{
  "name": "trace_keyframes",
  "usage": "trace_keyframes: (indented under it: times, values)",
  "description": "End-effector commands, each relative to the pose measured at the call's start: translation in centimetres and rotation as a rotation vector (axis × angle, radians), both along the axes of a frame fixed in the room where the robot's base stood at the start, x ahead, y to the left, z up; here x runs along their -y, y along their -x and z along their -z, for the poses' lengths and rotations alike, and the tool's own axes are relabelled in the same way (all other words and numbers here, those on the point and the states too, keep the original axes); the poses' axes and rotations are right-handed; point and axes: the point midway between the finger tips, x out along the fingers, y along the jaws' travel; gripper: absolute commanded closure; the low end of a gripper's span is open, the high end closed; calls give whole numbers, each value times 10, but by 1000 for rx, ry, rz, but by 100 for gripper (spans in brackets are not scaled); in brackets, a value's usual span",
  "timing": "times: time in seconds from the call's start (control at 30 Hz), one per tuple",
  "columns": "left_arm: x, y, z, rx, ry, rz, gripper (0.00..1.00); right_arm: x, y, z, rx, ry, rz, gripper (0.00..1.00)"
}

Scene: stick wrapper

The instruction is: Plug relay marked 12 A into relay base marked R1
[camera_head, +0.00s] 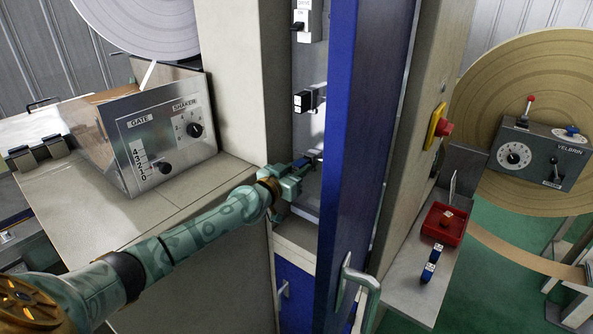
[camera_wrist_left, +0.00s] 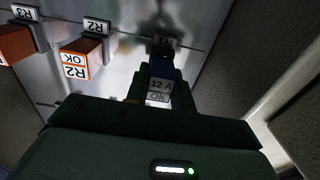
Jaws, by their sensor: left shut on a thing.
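My left gripper (camera_head: 297,178) reaches into the open cabinet and is shut on a blue relay (camera_head: 305,162). In the left wrist view the relay (camera_wrist_left: 158,88) shows a white label reading 12 A and OK between the fingers (camera_wrist_left: 155,108). Its far end is in front of a base with a white label (camera_wrist_left: 163,43); the label is dark and hard to read, but it stands beside the R2 base, where R1 would fit the row. I cannot tell whether relay and base touch. My right gripper is not in view.
In the left wrist view an orange relay (camera_wrist_left: 80,58) sits at the R2 base (camera_wrist_left: 96,27), with the R3 base (camera_wrist_left: 26,13) further left. The blue cabinet door (camera_head: 347,130) stands open right of the arm. A red tray (camera_head: 445,224) and blue relays (camera_head: 431,262) are on the right shelf.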

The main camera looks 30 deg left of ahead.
Motion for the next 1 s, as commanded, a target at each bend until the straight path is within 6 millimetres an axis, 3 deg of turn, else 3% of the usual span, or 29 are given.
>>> trace_keyframes:
  times: [0.6, 0.63, 0.7, 1.0]
  values:
    - [1, -14, -1, 0, -1, 1, 98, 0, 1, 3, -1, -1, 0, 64]
    - [1, -14, -1, 0, -1, 1, 68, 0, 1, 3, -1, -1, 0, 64]
    - [1, -14, -1, 0, -1, 1, 51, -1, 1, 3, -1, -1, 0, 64]
    - [1, -12, 0, -1, -1, 0, 51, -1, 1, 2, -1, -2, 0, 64]
